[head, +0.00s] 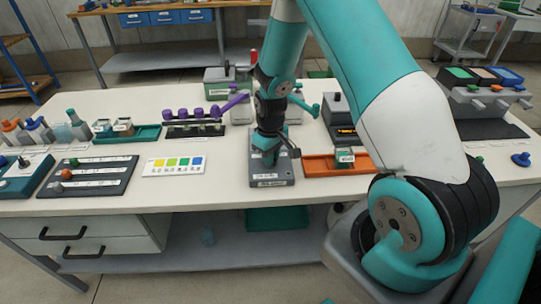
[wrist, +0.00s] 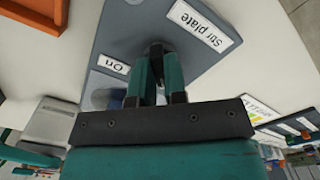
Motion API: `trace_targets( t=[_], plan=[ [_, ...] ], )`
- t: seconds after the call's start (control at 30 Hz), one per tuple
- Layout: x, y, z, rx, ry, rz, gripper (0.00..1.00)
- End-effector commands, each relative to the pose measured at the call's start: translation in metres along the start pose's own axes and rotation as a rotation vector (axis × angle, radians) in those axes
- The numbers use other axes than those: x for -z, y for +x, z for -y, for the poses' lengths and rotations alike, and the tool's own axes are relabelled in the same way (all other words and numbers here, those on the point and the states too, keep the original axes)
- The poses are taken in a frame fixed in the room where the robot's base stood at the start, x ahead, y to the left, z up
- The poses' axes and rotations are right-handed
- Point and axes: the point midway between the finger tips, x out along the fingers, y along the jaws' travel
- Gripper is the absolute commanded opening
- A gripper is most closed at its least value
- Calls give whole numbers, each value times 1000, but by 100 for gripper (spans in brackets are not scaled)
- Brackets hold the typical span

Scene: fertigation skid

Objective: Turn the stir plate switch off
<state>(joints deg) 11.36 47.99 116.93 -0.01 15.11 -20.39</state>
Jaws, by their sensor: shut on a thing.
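The stir plate (head: 284,171) is a dark grey box near the front middle of the table. In the wrist view its grey top (wrist: 122,28) carries a "Stir plate" label (wrist: 201,26) and an "On" label (wrist: 112,65). My gripper (head: 268,152) points down over it. In the wrist view my gripper's teal fingers (wrist: 157,72) are close together at the plate's top, between the two labels. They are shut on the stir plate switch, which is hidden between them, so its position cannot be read.
An orange tray (head: 318,167) with a small labelled block (head: 344,157) stands close on the right. A colour card (head: 175,166) lies to the left. Purple-topped items in a rack (head: 195,130) stand behind left. A dark device with a lit display (head: 343,120) stands behind right.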

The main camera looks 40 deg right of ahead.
Motion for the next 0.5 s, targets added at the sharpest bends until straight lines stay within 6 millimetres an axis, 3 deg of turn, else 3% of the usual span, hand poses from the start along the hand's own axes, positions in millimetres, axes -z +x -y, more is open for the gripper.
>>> trace_targets(
  t=[0.5],
  plan=[
    [1,-1,0,-1,-51,-3,0]
  ],
)
